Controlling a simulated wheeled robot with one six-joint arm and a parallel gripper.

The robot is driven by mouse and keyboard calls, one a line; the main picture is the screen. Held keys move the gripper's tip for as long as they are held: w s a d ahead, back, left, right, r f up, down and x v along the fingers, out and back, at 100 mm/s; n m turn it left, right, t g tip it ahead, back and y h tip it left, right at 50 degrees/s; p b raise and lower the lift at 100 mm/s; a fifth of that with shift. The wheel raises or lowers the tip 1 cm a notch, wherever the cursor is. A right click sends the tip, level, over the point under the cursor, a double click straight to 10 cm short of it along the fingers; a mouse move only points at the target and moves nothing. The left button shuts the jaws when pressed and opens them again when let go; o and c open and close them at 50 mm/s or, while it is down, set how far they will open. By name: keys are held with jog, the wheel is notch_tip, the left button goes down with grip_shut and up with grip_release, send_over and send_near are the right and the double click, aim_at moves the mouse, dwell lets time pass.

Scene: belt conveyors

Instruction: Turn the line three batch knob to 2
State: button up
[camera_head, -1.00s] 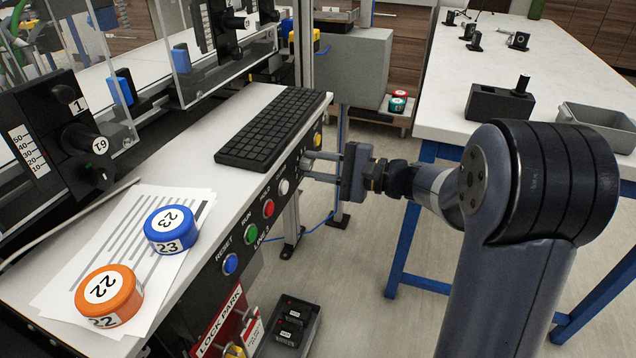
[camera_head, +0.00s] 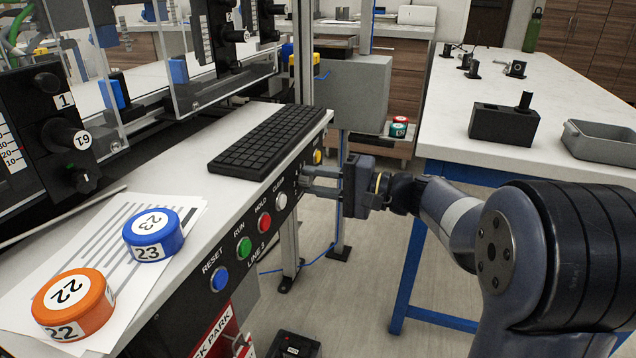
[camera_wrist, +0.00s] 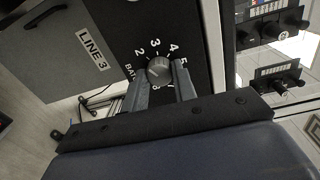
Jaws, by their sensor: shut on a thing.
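The line three batch knob (camera_wrist: 159,70) is a round dark grey knob on a black panel in the wrist view. White numbers including 2, 3, 4 and 5 ring it. The BATCH lettering beside it is partly hidden, and I cannot read its pointer clearly. My gripper (camera_wrist: 161,77) is shut on the knob, one finger on each side. In the head view my gripper (camera_head: 304,180) reaches the console's front face from the right; its fingers hide the knob there. A LINE 3 label (camera_wrist: 92,50) sits on the grey surface beside the panel.
The console front carries a blue RESET button (camera_head: 219,279), a green RUN button (camera_head: 244,247) and a red HOLD button (camera_head: 264,222). A keyboard (camera_head: 268,139), an orange puck (camera_head: 73,304) and a blue puck (camera_head: 153,234) lie on top. A blue-legged bench (camera_head: 560,106) stands right.

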jog(key=o, duration=1)
jog(key=p+v, duration=0.2)
jog(key=v, duration=0.8)
jog(key=shift+s+d, duration=0.1)
jog(key=shift+d, duration=0.3)
jog(key=b+x, duration=0.2)
jog(key=x, duration=0.9)
jog(key=shift+a, duration=0.1)
jog(key=shift+p, duration=0.3)
